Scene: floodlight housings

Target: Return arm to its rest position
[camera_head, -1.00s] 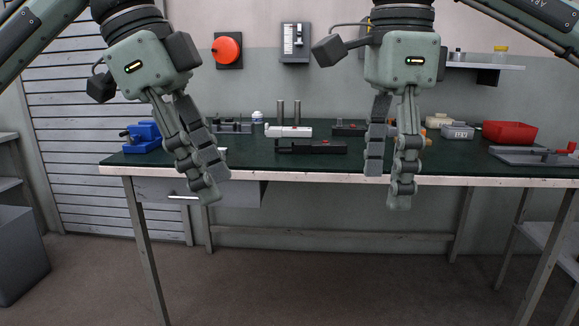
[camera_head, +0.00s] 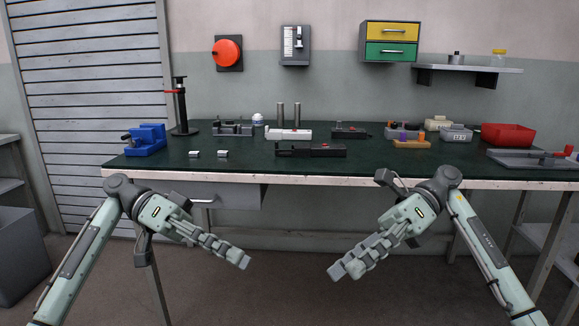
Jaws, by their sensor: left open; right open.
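My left gripper (camera_head: 240,259) is low in front of the bench at the left, pointing down and inward to the right. My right gripper (camera_head: 338,271) mirrors it at the right, pointing down and inward to the left. Both are below the bench edge, apart from each other, and hold nothing that I can see. The fingers of each overlap from this angle, so the gap between them is hard to make out. The workbench (camera_head: 380,168) has a dark green top that stands clear of both hands.
A drawer (camera_head: 225,196) hangs under the bench. The floor between the hands is clear.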

